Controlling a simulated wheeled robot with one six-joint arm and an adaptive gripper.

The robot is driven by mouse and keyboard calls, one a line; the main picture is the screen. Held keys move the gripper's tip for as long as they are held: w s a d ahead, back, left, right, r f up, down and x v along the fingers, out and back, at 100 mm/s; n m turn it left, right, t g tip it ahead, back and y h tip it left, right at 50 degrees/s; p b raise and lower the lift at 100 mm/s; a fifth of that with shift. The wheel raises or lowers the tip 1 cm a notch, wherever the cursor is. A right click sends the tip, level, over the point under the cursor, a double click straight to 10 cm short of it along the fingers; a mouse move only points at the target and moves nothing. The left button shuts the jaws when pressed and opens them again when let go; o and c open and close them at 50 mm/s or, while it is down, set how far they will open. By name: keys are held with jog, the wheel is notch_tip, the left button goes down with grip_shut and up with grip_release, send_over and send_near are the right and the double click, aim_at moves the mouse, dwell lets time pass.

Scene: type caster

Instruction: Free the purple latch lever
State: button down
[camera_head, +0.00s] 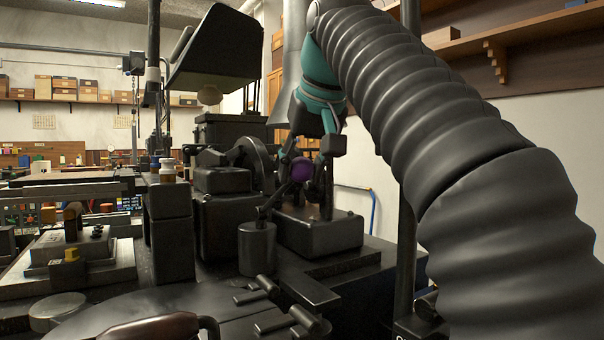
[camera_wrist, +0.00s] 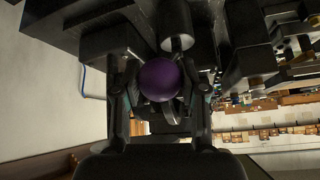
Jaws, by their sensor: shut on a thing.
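The purple latch lever shows as a round purple knob (camera_head: 301,169) on the dark type caster, right of its middle in the head view. In the wrist view the purple knob (camera_wrist: 160,80) lies between the two fingers, near the picture's middle. My gripper (camera_head: 305,172) reaches down from above with teal and dark fingers, one on each side of the knob. It is shut on the knob. The fingers and the knob hide most of the lever's arm and its pivot. My gripper also shows in the wrist view (camera_wrist: 160,88).
A dark block (camera_head: 318,232) of the machine lies just below my gripper, with a dark cylinder (camera_head: 257,248) left of it. A dark wheel (camera_head: 250,158) stands close on the left. Several small handles (camera_head: 270,289) lie in front. A pale wall (camera_head: 540,150) is behind my arm.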

jog(key=shift+w+r, duration=0.1)
jog(key=shift+r, duration=0.15)
jog(key=c, duration=0.6)
grip_release()
jog(key=shift+f, duration=0.1)
jog(key=shift+c, duration=0.2)
jog(key=shift+v, duration=1.8)
jog(key=shift+s+r, duration=0.3)
jog(key=shift+r, duration=0.25)
jog(key=shift+s+d+r, duration=0.1)
jog(key=shift+s+d, duration=0.05)
jog(key=shift+s, duration=0.3)
jog(key=shift+s+d+r, duration=0.1)
jog(key=shift+s+d, duration=0.05)
jog(key=shift+s, duration=0.25)
jog(key=s+d, duration=0.3)
jog(key=s, duration=0.6)
jog(key=shift+s+f, duration=0.15)
jog(key=shift+s, duration=0.25)
jog(key=shift+d, duration=0.15)
